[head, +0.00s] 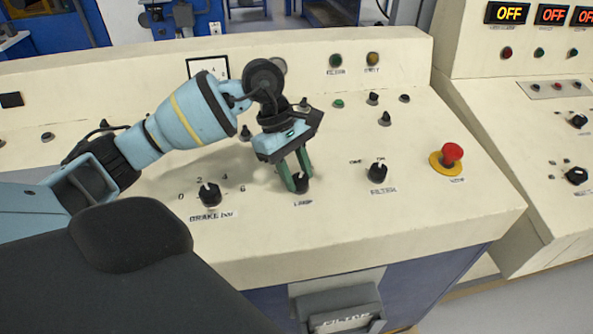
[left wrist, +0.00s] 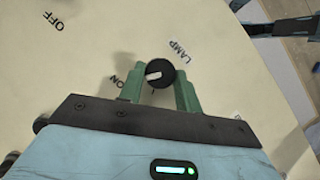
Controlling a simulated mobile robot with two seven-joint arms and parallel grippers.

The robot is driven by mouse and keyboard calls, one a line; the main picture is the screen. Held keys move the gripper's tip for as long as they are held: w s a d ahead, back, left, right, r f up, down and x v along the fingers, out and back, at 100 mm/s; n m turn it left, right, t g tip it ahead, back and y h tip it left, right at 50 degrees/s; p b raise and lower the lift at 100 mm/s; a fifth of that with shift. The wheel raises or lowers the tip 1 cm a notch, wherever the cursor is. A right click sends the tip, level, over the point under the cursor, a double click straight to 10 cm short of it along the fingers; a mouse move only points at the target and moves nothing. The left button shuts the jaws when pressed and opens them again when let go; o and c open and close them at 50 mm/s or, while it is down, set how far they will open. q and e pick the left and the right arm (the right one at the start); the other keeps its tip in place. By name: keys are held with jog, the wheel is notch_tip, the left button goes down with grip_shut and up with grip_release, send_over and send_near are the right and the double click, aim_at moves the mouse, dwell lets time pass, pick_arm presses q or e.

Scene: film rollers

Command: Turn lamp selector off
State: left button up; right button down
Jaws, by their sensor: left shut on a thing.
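The lamp selector is a small black knob (head: 301,184) above the LAMP label on the cream console. My left gripper (head: 295,176) reaches down to it and is shut on it. In the left wrist view the knob (left wrist: 160,73) sits between the green fingertips of the left gripper (left wrist: 158,88). Its white pointer mark is turned toward the ON label, and the OFF label stands farther off at upper left. In the head view the fingers hide part of the knob. My right gripper is in neither view.
The brake knob (head: 209,194) is left of the lamp selector and the filter knob (head: 377,172) right of it. A red mushroom button (head: 452,154) stands near the console's right side. Several small knobs and buttons line the panel behind. A grey box (head: 340,304) juts from the console's front.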

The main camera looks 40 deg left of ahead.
pick_arm(q)
jog(key=shift+n, duration=0.3)
jog(key=n+t, duration=0.1)
jog(key=n, duration=0.2)
jog(key=n+t, duration=0.1)
jog(key=n, duration=0.1)
jog(key=shift+s+t, duration=0.3)
jog(key=n+t+y, duration=0.1)
jog(key=n, duration=0.2)
jog(key=n+t+y+b, duration=0.1)
jog(key=n, duration=0.2)
jog(key=shift+s+d, duration=0.15)
jog(key=shift+d, duration=0.05)
jog(key=o, duration=1)
jog(key=shift+c, duration=0.2)
jog(key=v, duration=0.8)
